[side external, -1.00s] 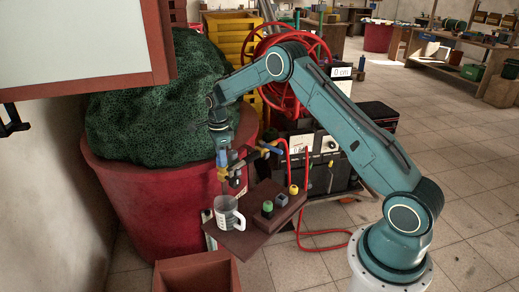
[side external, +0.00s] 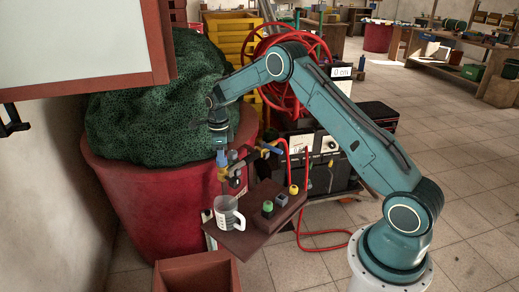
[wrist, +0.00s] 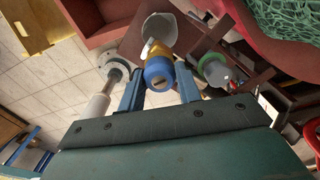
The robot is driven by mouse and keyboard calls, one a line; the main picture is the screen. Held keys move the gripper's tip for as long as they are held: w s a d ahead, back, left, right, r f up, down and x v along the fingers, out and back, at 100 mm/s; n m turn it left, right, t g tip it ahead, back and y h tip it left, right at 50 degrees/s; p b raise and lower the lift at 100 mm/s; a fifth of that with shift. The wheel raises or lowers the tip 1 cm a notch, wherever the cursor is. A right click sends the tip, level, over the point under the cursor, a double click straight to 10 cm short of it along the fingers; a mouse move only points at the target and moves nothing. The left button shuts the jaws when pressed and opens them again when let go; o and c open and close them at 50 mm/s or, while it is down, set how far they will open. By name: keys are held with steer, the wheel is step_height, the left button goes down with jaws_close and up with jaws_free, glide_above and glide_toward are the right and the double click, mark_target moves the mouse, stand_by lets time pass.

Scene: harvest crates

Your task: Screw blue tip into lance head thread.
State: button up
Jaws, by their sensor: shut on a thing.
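My gripper (wrist: 159,88) is shut on the blue tip (wrist: 158,72), whose round blue end shows between the two blue fingers in the wrist view. A yellow part (wrist: 154,48) shows just beyond the tip, in line with it; it looks like the lance head. I cannot tell how far the tip sits in the thread. In the side view my gripper (side external: 222,157) points down beside the lance fittings, above the jug. The fingers and fittings hide the joint there.
A clear jug (side external: 227,213) stands on a brown shelf below. A brown block beside it carries a green tip (side external: 267,206), a grey-blue tip (side external: 282,199) and a yellow tip (side external: 293,190). A red tub (side external: 150,215) with green netting (side external: 150,100) stands close to the left.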

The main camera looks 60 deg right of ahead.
steer(key=shift+s, duration=0.1)
steer(key=shift+m, duration=0.8)
steer(key=o, duration=0.6)
steer(key=shift+c, duration=0.2)
steer(key=shift+n, duration=0.9)
steer(key=shift+n, duration=0.8)
